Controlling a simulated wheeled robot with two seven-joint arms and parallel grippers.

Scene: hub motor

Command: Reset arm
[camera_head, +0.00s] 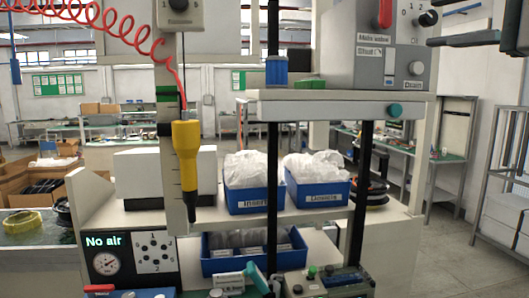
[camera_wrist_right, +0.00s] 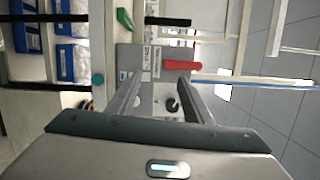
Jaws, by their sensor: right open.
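My right gripper (camera_head: 442,24) is at the top right corner of the head view, partly cut off by the frame edge. Its dark fingers point left and are apart, with nothing between them. In the right wrist view my right gripper (camera_wrist_right: 160,88) shows two spread fingers, also empty. Beyond them is the grey control box (camera_wrist_right: 140,58) with a red lever (camera_wrist_right: 182,65). In the head view this grey control box (camera_head: 345,62) stands on a raised shelf, left of the gripper and apart from it. My left gripper is not in view.
A yellow screwdriver (camera_head: 186,150) hangs on a red coiled hose (camera_head: 120,28). Blue bins (camera_head: 255,200) with white bags stand on the workbench shelf. A "No air" panel (camera_head: 105,242) is at lower left. A metal rack (camera_head: 505,170) stands at right, with open floor (camera_head: 450,262) before it.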

